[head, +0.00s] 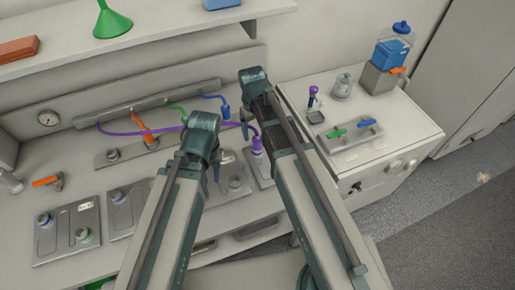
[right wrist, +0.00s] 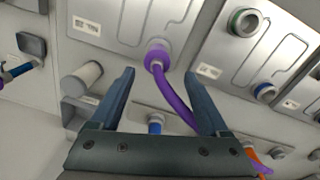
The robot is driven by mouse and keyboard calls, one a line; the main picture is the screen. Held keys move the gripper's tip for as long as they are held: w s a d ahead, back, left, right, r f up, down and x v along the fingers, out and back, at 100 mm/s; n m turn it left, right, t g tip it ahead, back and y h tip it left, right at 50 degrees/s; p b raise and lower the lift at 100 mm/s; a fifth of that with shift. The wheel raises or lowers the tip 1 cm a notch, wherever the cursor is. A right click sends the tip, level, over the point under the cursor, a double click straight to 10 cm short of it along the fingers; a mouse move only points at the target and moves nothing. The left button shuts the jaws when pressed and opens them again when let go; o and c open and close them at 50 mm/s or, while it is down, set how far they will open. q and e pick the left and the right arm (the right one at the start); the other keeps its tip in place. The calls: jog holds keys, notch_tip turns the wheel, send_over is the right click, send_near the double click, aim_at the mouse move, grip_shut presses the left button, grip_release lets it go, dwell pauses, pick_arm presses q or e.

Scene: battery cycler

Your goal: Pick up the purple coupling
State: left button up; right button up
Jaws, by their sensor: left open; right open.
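The purple coupling (head: 257,144) stands on a grey battery plate at the right end of the bench, with a purple hose (head: 160,131) running from it to the rear rail. In the right wrist view the purple coupling (right wrist: 157,57) sits on the plate just beyond and between the fingertips of my right gripper (right wrist: 159,74). That gripper is open and holds nothing. The purple hose (right wrist: 172,95) passes between its fingers and under the right one. In the head view my left gripper (head: 216,171) is mostly hidden by its arm, over the bench left of the coupling.
Orange (head: 143,133), green and blue (head: 226,112) hose ends hang by the rear rail (head: 150,104). Several battery plates (head: 68,232) line the bench.

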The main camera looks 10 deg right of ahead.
aim_at(257, 140)
pick_arm(q)
jog(key=shift+f, duration=0.55)
pick_arm(e)
jog(key=shift+f, duration=0.6)
pick_arm(q)
jog(key=shift+f, duration=0.1)
notch_tip(257, 140, down, 5)
jog(key=b, duration=0.5)
jog(key=shift+f+b, duration=0.1)
jog(key=shift+b, duration=0.2)
pick_arm(e)
jog(key=f, duration=0.5)
jog(key=shift+d+f, duration=0.15)
jog(key=shift+d, duration=0.25)
grip_shut()
